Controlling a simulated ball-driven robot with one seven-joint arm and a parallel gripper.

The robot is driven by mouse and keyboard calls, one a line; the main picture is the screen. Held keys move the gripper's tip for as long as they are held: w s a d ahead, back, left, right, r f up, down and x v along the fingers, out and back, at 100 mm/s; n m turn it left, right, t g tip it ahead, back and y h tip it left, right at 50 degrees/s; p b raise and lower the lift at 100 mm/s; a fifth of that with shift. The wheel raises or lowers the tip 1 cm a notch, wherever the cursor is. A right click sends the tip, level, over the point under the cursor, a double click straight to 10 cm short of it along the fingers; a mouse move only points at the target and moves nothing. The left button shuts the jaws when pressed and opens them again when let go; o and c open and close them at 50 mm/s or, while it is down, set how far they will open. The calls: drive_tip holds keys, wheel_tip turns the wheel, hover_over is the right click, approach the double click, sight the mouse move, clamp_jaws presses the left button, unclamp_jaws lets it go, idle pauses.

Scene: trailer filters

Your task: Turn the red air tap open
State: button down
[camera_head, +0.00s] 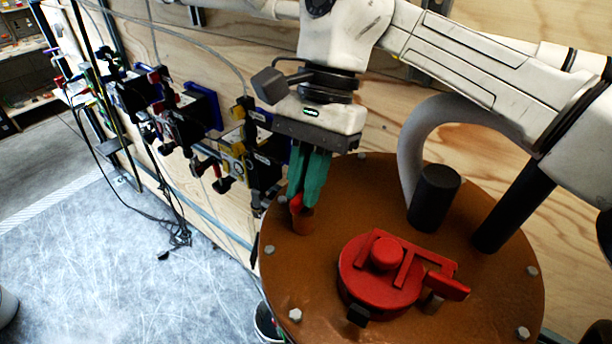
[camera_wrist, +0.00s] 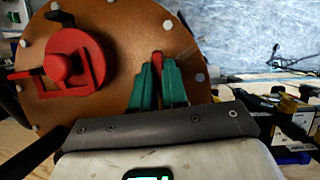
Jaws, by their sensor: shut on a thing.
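The small red air tap (camera_head: 297,204) stands on an orange-brown stub near the left edge of a round brown lid (camera_head: 340,215). In the wrist view the red tap (camera_wrist: 157,56) shows between my green fingertips. My gripper (camera_head: 305,190) points down over the lid and is shut on the tap's red handle. The fingers hide part of the handle, so its exact angle cannot be told. The lid (camera_wrist: 125,25) also fills the upper left of the wrist view.
A larger red round fitting (camera_head: 385,262) with a bar and lever sits on the lid's front half. A black cylinder (camera_head: 434,198) and a grey curved hose (camera_head: 412,140) stand behind it. Clamps (camera_head: 205,105) hang along the plywood wall at left. Open floor (camera_head: 110,270) lies front left.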

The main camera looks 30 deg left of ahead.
drive_tip(key=shift+r, duration=0.1)
drive_tip(key=c, duration=1.2)
unclamp_jaws()
drive_tip(key=shift+o, duration=0.2)
drive_tip(key=shift+w, duration=0.1)
drive_tip(key=v, duration=1)
drive_tip(key=shift+r, duration=0.35)
drive_tip(key=shift+w, duration=0.1)
